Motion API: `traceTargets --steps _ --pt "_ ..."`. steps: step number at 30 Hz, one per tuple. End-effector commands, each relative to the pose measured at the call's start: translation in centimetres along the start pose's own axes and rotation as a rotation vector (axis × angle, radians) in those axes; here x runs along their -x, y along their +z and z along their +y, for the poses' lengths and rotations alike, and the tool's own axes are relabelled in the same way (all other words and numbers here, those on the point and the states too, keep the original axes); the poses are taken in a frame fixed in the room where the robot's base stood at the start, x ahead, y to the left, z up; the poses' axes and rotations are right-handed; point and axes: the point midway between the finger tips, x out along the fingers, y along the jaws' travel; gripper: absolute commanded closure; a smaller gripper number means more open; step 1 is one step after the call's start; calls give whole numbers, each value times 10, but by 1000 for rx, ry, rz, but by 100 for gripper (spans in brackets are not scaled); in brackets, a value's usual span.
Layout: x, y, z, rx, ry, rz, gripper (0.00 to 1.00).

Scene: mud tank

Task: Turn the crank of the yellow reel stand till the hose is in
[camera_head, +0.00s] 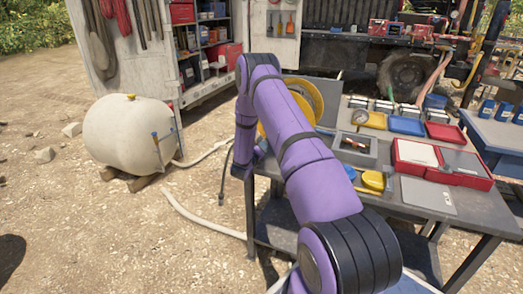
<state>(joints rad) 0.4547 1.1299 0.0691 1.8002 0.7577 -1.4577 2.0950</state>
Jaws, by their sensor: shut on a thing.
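The far part of my arm bends down on the left side of the reel. My gripper and its fingertips are hidden behind my own arm, so what they hold does not show. A pale hose (196,219) lies on the gravel left of the bench and runs toward it. Another pale length lies near the tank. A thin dark hose (224,178) hangs beside the bench.
The workbench (424,196) holds red and blue trays, a grey box (354,149), a yellow gauge and small tools. A cream tank (130,135) rests on wooden blocks at left. An open tool cabinet and a truck stand behind. Gravel at front left is clear.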

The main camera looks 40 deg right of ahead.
Motion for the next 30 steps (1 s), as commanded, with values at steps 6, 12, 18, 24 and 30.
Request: traceTargets --steps 6,12,18,24,30 --pt "1 3 1 -1 2 -4 100" --pt "1 3 1 -1 2 -4 63" --pt "0 2 0 0 1 -2 47" --pt "3 1 0 0 1 -1 47" --pt "27 2 1 0 3 -2 47"
